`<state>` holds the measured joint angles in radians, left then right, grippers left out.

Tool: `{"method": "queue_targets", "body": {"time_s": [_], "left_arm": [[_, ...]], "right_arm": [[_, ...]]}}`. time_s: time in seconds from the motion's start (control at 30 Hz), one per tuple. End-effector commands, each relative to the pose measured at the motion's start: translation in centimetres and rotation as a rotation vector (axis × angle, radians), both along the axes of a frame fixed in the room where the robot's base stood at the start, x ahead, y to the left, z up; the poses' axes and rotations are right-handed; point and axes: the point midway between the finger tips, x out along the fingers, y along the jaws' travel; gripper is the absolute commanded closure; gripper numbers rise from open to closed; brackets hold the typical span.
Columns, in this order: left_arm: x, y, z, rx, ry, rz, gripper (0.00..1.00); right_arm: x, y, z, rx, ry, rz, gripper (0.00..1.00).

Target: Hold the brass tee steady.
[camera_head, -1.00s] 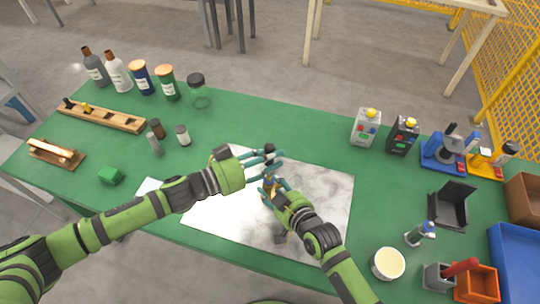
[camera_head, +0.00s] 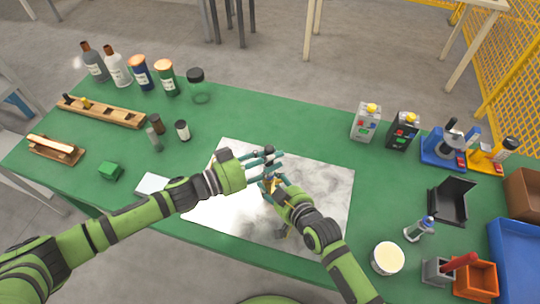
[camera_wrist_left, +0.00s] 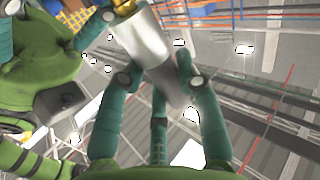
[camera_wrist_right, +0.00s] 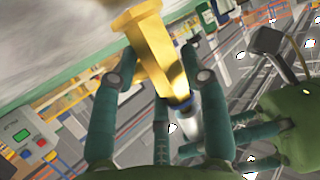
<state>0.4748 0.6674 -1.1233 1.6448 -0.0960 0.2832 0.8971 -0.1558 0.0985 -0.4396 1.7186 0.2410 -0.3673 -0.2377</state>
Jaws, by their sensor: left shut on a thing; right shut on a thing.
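The brass tee (camera_wrist_right: 155,55) is between the fingers of my right gripper (camera_wrist_right: 160,85), which is shut on it. In the head view, the tee (camera_head: 274,183) is small and partly hidden by the fingers of my right gripper (camera_head: 272,186). My left gripper (camera_wrist_left: 158,85) is shut on a silver-grey cylinder (camera_wrist_left: 148,50). Brass shows at the cylinder's upper end in the left wrist view. A blue ring (camera_wrist_right: 181,104) lies between the tee and the cylinder in the right wrist view. My left gripper (camera_head: 265,168) is just above the right one. The exact joint is hidden.
A pale marbled mat (camera_head: 325,190) lies under both grippers on the green table (camera_head: 120,200). Bottles and jars stand back left. A white tub (camera_head: 388,258), a black bin (camera_head: 450,203) and an orange bin (camera_head: 475,280) are at right.

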Motion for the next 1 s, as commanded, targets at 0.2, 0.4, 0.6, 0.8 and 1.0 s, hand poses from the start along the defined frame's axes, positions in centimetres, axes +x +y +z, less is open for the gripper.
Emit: {"method": "queue_targets", "body": {"time_s": [0.2,0.4,0.6,0.8,1.0], "left_arm": [[0.0,0.0,-0.5,-0.001,0.0,-0.001,0.99],[0.0,0.0,-1.0,-0.001,0.0,0.0,0.99],[0.0,0.0,-1.2,-0.002,-0.001,-0.001,0.38],[0.0,0.0,-1.2,-0.001,0.0,-0.001,0.38],[-0.3,0.6,-1.2,0.001,0.0,0.001,0.38]], "right_arm": [[0.1,0.0,0.2,0.002,-0.003,0.0,1.0],[0.1,0.0,0.2,0.002,-0.003,0.0,1.0],[0.1,0.0,0.2,0.002,-0.003,0.0,1.0],[0.1,0.0,0.2,0.002,-0.003,0.0,1.0],[0.1,0.0,0.2,0.002,-0.005,-0.001,1.0]]}}
